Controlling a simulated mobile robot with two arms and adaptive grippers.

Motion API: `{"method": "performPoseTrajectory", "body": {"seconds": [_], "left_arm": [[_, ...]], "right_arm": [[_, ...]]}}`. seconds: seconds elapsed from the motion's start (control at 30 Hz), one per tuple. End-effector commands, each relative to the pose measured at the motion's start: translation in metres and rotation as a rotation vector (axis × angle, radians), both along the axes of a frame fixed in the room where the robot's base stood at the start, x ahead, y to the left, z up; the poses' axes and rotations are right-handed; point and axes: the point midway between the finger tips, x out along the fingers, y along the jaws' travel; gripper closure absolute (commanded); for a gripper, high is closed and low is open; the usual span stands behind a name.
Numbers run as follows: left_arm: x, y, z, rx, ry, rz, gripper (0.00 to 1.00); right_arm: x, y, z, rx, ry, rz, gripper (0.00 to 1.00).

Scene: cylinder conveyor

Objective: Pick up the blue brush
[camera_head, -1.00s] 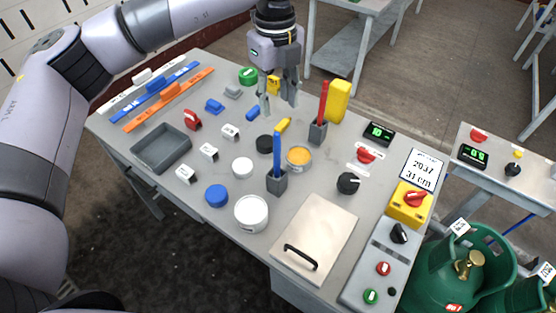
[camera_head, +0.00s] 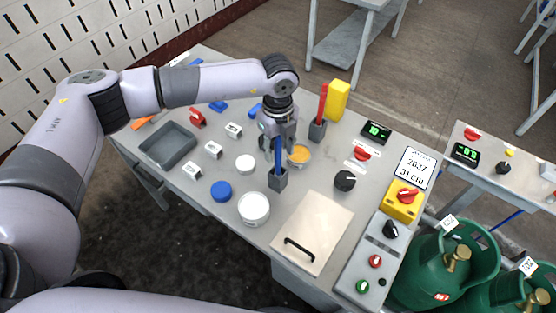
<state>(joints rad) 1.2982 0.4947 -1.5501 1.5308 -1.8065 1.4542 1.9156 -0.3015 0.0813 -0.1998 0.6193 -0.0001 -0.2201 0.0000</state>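The blue brush (camera_head: 278,157) stands upright in a small grey holder (camera_head: 278,180) near the middle of the table. My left gripper (camera_head: 277,146) points down at the brush's upper part, its fingers spread to either side of it in this view. The fingers look open; whether they touch the brush cannot be told. A red brush (camera_head: 322,103) stands in a second grey holder (camera_head: 317,130) to the upper right. My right gripper is not in view.
Around the brush are a dish of orange stuff (camera_head: 299,155), a white tub (camera_head: 253,208), a blue lid (camera_head: 221,191) and a black knob (camera_head: 345,180). A metal plate with a handle (camera_head: 313,232) lies in front. My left arm covers the table's back left.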

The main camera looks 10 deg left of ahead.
Motion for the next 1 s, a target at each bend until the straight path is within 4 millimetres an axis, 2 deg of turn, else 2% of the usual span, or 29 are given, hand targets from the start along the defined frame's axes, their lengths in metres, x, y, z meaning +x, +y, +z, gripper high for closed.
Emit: {"method": "performPoseTrajectory", "body": {"seconds": [0.03, 0.2, 0.43, 1.0], "left_arm": [[-0.001, 0.000, -0.004, 0.001, 0.002, 0.000, 0.62], [0.000, 0.000, -0.021, 0.000, 0.000, 0.000, 0.62], [0.000, 0.000, -0.023, -0.001, -0.001, 0.000, 0.62], [0.000, 0.000, -0.022, -0.001, -0.001, 0.000, 1.00]], "right_arm": [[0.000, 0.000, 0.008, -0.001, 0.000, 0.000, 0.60], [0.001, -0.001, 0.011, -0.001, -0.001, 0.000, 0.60], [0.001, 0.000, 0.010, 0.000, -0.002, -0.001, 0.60], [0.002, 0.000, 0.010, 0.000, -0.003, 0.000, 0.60]]}}
